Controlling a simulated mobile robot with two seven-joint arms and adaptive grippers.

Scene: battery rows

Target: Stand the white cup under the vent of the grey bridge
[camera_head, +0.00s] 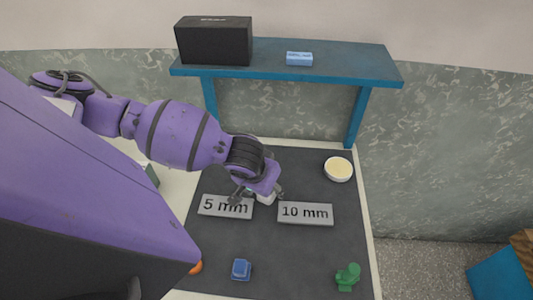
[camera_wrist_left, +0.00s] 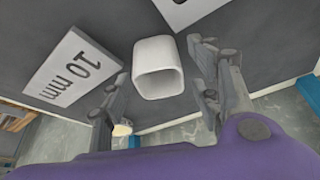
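The white cup (camera_wrist_left: 158,72) is a rounded-square, hollow vessel on the dark mat. In the head view only a small part of the cup (camera_head: 266,199) shows, between the two plates. My left gripper (camera_head: 258,196) is over it, fingers spread. In the wrist view the gripper's fingers (camera_wrist_left: 155,80) stand apart on either side of the cup, with gaps on both sides; contact is not visible. I see no grey bridge with a vent; a blue bridge-like shelf (camera_head: 335,72) stands at the back. My right gripper is not in view.
Grey plates marked 5 mm (camera_head: 226,207) and 10 mm (camera_head: 305,213) flank the cup. A cream-filled bowl (camera_head: 338,169), a blue block (camera_head: 241,269) and a green figure (camera_head: 348,277) are on the mat. A black box (camera_head: 214,42) and light-blue block (camera_head: 299,58) are on the shelf.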

